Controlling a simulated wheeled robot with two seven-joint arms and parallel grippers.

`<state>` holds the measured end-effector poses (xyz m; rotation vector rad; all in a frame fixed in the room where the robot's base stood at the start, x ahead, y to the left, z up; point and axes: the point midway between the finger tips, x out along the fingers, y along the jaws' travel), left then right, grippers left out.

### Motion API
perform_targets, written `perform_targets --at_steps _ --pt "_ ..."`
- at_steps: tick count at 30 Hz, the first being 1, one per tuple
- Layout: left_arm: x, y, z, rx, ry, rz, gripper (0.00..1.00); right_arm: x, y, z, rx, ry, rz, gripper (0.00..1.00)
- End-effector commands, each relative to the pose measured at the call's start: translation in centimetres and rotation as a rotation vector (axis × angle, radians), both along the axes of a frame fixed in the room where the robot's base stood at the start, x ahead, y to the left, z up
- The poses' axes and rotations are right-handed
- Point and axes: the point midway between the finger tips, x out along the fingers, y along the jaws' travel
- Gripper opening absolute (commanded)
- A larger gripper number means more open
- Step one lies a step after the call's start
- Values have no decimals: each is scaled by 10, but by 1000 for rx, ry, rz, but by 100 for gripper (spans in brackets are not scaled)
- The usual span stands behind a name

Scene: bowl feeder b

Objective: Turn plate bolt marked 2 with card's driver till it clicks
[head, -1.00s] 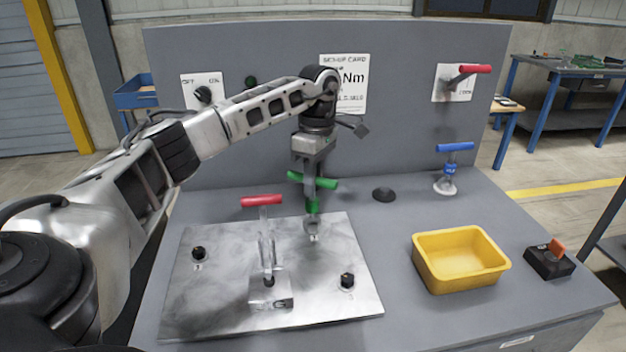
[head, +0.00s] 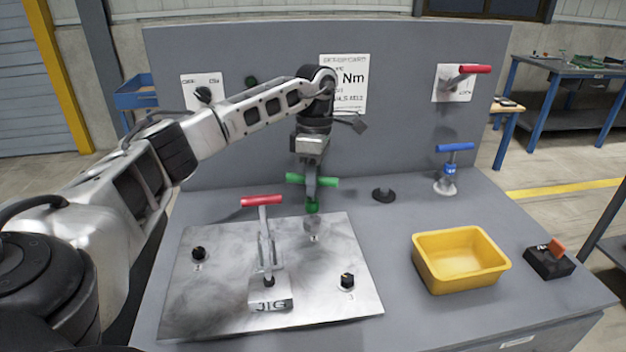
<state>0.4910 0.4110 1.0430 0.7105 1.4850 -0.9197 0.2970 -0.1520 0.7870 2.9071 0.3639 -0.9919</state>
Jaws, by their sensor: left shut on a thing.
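My left gripper (head: 312,168) is shut on the driver with the green T-handle (head: 325,182), which stands upright over the back right part of the metal plate (head: 215,310). The driver's green collar (head: 312,207) shows below the gripper. Its lower end is pale and blurred against the plate at the back bolt position, so I cannot tell how it sits on the bolt. The mark there is too small to read surely. A dark bolt (head: 198,253) is at the plate's left and another bolt (head: 347,281), marked 3, at its right. The card (head: 352,85) on the back panel shows "Nm"; the gripper arm covers part of it.
A red-handled clamp (head: 262,201) stands on the JIG block (head: 270,304) mid-plate, close to the driver. A blue-handled driver (head: 453,148) stands at the back right, beside an empty black holder (head: 384,195). A yellow bin (head: 460,262) and a black box (head: 549,262) are at right.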

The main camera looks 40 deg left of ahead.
Motion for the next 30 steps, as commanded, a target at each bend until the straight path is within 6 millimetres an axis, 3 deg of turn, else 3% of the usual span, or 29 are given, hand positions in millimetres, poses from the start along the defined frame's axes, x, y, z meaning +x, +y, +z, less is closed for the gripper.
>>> perform_targets --at_steps 30 --pt "0 0 43 -1 -3 -3 0 0 0 0 0 0 0 0"
